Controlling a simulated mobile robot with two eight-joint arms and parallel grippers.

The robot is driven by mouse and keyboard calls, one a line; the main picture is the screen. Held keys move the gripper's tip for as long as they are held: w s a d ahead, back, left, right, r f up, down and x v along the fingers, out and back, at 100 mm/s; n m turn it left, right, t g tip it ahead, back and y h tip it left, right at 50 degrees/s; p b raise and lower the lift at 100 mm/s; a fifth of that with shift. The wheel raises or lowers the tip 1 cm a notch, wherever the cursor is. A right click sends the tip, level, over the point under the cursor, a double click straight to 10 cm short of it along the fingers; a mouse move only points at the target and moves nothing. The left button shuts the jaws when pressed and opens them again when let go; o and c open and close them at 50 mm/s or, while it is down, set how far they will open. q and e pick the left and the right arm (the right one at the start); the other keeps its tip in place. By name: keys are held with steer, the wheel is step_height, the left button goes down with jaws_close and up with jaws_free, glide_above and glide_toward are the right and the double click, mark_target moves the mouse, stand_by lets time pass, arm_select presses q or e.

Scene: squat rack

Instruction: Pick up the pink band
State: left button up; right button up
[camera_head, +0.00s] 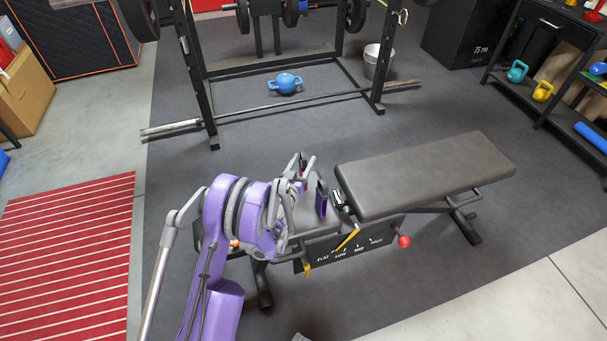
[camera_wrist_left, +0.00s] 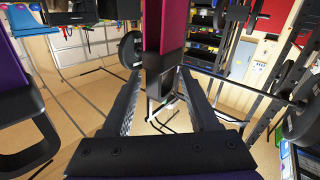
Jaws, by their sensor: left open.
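My left gripper (camera_head: 308,180) reaches over the grey bench from the lower left in the head view. In the left wrist view its two dark fingers (camera_wrist_left: 160,75) stand apart. A magenta-pink strip with a darker lower part, which looks like the pink band (camera_wrist_left: 173,25), shows at the top of that view, in line with the gap between the fingers. I cannot tell whether it touches them. In the head view I cannot make the band out clearly beside the gripper. My right gripper is in neither view.
The adjustable bench (camera_head: 430,172) stands close around the gripper, with a red knob (camera_head: 404,241). Behind it are the squat rack (camera_head: 196,75), a blue kettlebell (camera_head: 284,84) and a bucket (camera_head: 372,63). Clear floor lies to the right of the bench.

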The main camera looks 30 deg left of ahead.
arm_select(q)
steer(key=w, duration=0.2)
steer(key=w+a, duration=0.1)
steer(key=w, duration=0.2)
steer(key=shift+a+f, duration=0.1)
steer(key=shift+f, duration=0.05)
steer(key=shift+c, duration=0.2)
jaws_close()
stand_by(1.1)
